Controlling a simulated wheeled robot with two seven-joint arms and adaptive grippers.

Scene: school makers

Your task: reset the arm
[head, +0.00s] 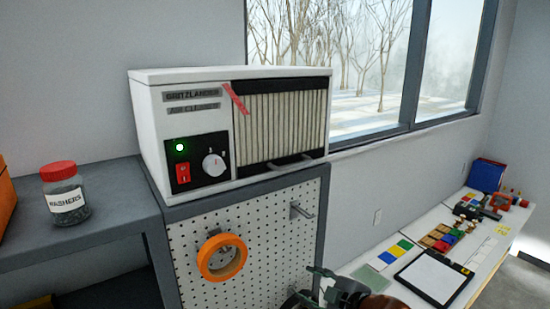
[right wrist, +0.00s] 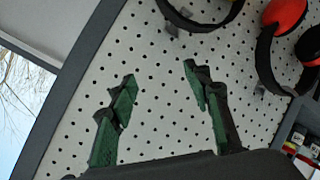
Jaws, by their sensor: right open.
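My right gripper (head: 318,284) shows at the bottom edge of the head view, in front of the pegboard (head: 265,215) side of the cabinet. In the right wrist view its two green fingers (right wrist: 159,78) are spread apart with nothing between them, and the white perforated board (right wrist: 155,115) lies behind them. I cannot tell the exact gap to the board. My left gripper is in neither view.
An air cleaner (head: 240,125) with a lit green lamp stands on the cabinet. An orange tape roll (head: 208,262) hangs on the pegboard. A jar of washers (head: 65,195) stands on the left shelf. Red earmuffs (right wrist: 285,14) hang near my right gripper. A cluttered white bench (head: 385,262) runs right.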

